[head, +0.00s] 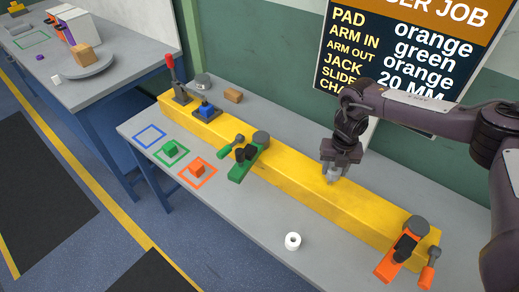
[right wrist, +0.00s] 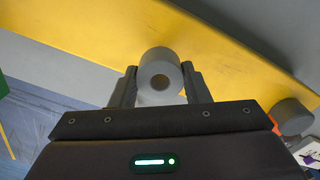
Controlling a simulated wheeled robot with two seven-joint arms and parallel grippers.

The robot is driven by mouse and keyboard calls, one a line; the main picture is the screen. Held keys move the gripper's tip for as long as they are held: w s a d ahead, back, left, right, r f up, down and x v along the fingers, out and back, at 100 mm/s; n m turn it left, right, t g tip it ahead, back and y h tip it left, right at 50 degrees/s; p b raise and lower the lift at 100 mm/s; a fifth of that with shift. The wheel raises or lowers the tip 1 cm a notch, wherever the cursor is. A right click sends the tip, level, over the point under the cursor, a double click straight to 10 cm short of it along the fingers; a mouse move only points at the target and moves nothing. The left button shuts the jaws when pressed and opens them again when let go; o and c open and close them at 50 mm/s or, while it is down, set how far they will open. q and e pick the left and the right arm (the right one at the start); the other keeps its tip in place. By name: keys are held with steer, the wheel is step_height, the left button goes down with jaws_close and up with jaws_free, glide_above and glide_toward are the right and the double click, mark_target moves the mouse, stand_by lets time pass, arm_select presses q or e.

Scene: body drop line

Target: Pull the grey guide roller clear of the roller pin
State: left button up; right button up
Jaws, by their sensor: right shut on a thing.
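My right gripper (head: 334,174) is over the yellow beam (head: 290,182), right of the green swing arm. In the right wrist view its two fingers (right wrist: 160,88) are shut on the grey guide roller (right wrist: 161,66), one on each side. The roller is a short grey cylinder with a round hole in the end that faces the camera. I cannot make out the roller pin in either view, nor tell whether the roller is still around it. My left gripper is not in view.
On the beam are a green arm (head: 241,172), an orange arm (head: 386,267), a blue part (head: 206,111) and a red lever (head: 170,67). A white roller (head: 292,241) stands on the grey bench. The bench around it is clear. A sign (head: 400,50) hangs behind.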

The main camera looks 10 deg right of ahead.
steer(key=shift+r+p, duration=1.6)
steer(key=shift+r, duration=0.45)
